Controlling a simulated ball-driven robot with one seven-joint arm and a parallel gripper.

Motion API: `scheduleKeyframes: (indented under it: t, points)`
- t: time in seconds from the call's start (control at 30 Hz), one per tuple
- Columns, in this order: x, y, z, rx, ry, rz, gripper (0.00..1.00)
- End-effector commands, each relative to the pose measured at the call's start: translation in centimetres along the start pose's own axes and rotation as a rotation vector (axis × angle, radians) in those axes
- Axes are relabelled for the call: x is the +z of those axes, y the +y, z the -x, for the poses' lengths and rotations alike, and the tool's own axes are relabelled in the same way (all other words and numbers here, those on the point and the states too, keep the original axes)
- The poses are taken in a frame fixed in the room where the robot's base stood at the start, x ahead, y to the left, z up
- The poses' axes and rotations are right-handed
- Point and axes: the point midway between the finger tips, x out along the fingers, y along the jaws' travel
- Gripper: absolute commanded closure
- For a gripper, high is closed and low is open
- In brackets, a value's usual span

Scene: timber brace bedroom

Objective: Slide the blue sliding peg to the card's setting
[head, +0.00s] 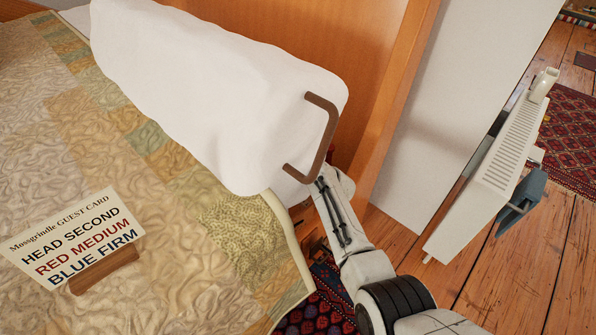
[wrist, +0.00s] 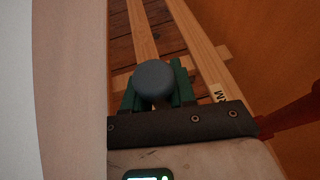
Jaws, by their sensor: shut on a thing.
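The blue peg, a round blue-grey knob (wrist: 154,76), sits between the green fingers of my gripper (wrist: 155,92) in the wrist view. The fingers are shut on it from both sides. Below the knob, pale wooden slats (wrist: 145,32) run away over a dark plank floor. A pale label (wrist: 217,93) ending in "RM" lies on the right slat, to the right of the knob; the rest of it is hidden. In the head view the guest card (head: 75,240) reads HEAD SECOND, RED MEDIUM, BLUE FIRM. There the white pillow and bed edge hide my gripper and the peg.
A long white pillow (head: 215,85) lies on the patchwork quilt (head: 120,150), with a brown bar (head: 327,130) at its right end. An orange wooden panel (head: 375,90) stands behind. A white radiator (head: 490,180) is at the right, above open plank floor (head: 525,265).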

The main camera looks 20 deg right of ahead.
Motion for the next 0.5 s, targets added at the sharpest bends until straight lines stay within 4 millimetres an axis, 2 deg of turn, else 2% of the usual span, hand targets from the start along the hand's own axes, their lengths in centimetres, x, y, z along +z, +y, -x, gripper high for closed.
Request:
scheduleKeyframes:
  t: [0.1,0.4,0.43,0.5]
  points:
    - [0.81,0.06,-0.70,-0.003,-0.009,0.000,1.00]
    - [1.13,0.10,-0.80,-0.003,-0.012,0.002,1.00]
    - [1.15,0.10,-0.80,-0.003,-0.013,0.002,0.73]
    - [1.16,0.11,-0.80,-0.003,-0.013,0.003,0.66]
